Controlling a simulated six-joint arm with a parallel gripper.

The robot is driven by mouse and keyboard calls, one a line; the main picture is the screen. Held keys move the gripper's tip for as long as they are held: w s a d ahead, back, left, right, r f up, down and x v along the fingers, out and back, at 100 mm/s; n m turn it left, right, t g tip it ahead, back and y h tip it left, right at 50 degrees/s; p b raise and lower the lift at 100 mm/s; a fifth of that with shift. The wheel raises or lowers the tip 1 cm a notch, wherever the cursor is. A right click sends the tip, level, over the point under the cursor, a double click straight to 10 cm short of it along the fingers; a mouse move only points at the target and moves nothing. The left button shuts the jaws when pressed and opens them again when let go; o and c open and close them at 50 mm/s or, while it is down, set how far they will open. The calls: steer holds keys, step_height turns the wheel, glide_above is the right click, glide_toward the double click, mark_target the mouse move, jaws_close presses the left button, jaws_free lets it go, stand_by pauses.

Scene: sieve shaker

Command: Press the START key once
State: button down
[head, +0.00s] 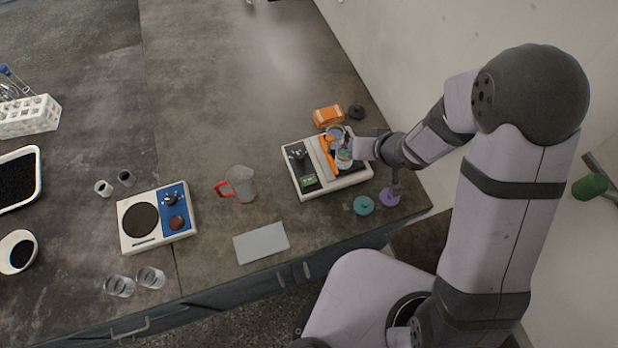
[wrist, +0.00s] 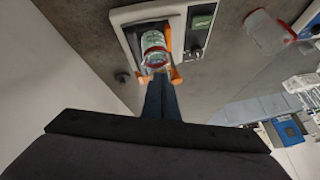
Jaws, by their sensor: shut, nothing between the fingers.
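The sieve shaker (head: 359,180) is a pale box with a dark recess. It also shows in the wrist view (wrist: 125,16). A clear jar or sieve stack with a green and white band (wrist: 153,42) stands in the recess between orange clamp parts (wrist: 176,75). Beside the recess is a dark control panel with a knob and a small green display (head: 308,180), also seen in the wrist view (wrist: 202,22). I cannot make out which part is the START key. My gripper (wrist: 160,80) is shut and empty, its fingertips by the orange clamp; contact is unclear.
A second device with a dark round plate (head: 140,220) and blue panel stands left. A jug with a red handle (head: 243,183) is between them. A grey plate (head: 262,243) lies in front. Teal (head: 364,205) and purple (head: 390,197) discs and an orange block (head: 327,116) lie near the shaker.

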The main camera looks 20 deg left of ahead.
steer(key=s+a+f+n+g+y, duration=0.1)
steer(key=s+a+f+g+y, duration=0.1)
steer(key=s+a, duration=0.5)
steer(key=shift+a+g+y, duration=0.4)
steer(key=shift+a+y, duration=0.2)
steer(key=shift+a, duration=0.45)
steer(key=shift+f, duration=0.1)
steer(key=b, duration=0.8)
glide_above(313, 182)
step_height(313, 182, down, 6)
steer(key=shift+a+f, duration=0.1)
steer(key=shift+f, duration=0.1)
steer(key=shift+f+b, duration=0.5)
steer(key=shift+f, duration=0.6)
steer(key=shift+f, duration=0.25)
steer(key=shift+f, duration=0.2)
